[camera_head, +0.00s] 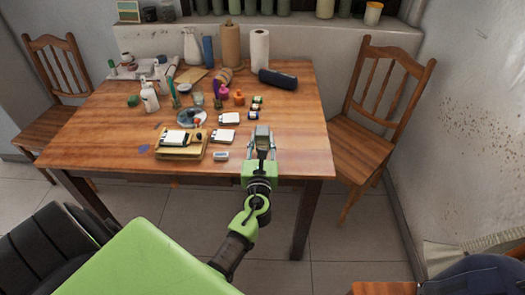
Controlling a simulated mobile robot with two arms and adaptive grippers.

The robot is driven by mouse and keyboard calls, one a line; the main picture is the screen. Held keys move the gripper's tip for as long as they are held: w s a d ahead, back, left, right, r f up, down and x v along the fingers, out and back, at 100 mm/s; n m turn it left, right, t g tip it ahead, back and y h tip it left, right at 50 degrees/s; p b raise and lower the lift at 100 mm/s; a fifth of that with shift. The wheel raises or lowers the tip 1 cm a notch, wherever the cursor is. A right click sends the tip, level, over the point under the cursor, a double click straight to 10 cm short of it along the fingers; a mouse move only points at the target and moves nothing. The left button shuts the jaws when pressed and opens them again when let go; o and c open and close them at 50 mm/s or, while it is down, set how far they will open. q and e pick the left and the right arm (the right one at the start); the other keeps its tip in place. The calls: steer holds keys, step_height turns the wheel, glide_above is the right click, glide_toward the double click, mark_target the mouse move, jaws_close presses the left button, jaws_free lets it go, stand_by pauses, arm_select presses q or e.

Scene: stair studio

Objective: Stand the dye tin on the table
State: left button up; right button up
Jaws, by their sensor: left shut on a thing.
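My left gripper (262,145) is over the near right part of the wooden table (296,118). Its fingers are shut on a small grey tin (262,132), which I take to be the dye tin. The tin looks upright between the fingers. I cannot tell whether its base touches the table top. The fingers hide part of its lower sides. My right gripper is not in view.
White boxes (229,118) and a small light block (221,156) lie left of the gripper. Small jars (254,114) stand just behind it. A dark cylindrical case (278,79) lies farther back. The table's right side is clear. A chair (372,125) stands at right.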

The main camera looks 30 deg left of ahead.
mark_target(262, 147)
arm_select(q)
steer(key=shift+w+a+f, duration=0.1)
steer(key=shift+w+f, duration=0.15)
steer(key=shift+f, duration=0.05)
steer(key=shift+w+f+b, duration=0.1)
steer(key=shift+f+b, duration=0.6)
steer(key=shift+f, duration=0.9)
steer(key=shift+f, duration=0.2)
steer(key=o, duration=1.2)
